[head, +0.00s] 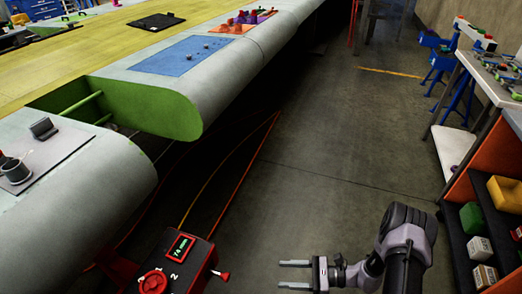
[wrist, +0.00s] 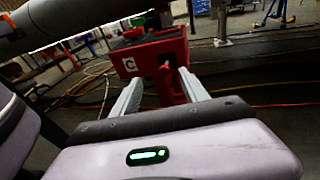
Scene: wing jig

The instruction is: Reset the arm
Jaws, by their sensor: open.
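My gripper (head: 295,275) is at the bottom of the head view, held out to the left over the bare floor. Its two fingers are apart with nothing between them. In the wrist view, my gripper (wrist: 157,88) shows both fingers spread and empty. They point toward a red box (wrist: 150,58) marked "C", which stands beyond the fingertips. In the head view, a red control box (head: 180,262) with a lit display and a knob is left of my gripper, apart from it.
The large wing (head: 200,95) fills the left, with a blue mat (head: 185,56) on top. Orange and yellow cables (head: 235,175) lie on the floor. A shelf (head: 458,240) and a workbench (head: 490,75) stand at right. The middle floor (head: 330,160) is clear.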

